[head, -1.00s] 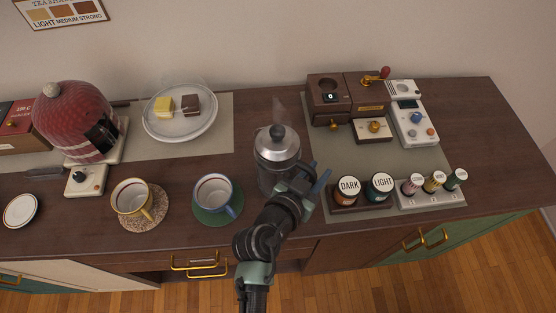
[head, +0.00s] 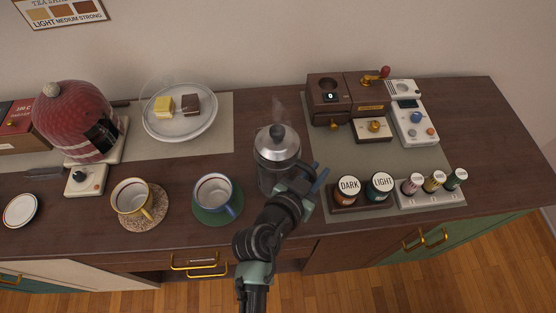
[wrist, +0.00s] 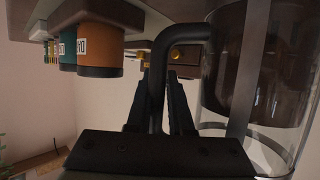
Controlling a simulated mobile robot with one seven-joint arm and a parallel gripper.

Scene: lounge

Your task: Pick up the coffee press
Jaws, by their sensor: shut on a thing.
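The coffee press (head: 277,160) stands upright on the dark wooden counter, with a silver lid, a black knob and a glass body; faint steam rises above it. In the wrist view its glass body (wrist: 275,75) with metal straps fills the right side, and its black handle (wrist: 160,65) runs down between my fingers. My gripper (wrist: 168,95) is shut on that handle. In the head view my gripper (head: 304,187) is at the press's lower right side, and my arm hides part of the press. I cannot tell whether the press's base is touching the counter.
A blue cup (head: 214,192) and a yellow cup (head: 132,197) stand to the left. The DARK jar (head: 347,189) and LIGHT jar (head: 381,186) stand close on the right. A grinder (head: 328,100) is behind right, a cake plate (head: 181,118) behind left.

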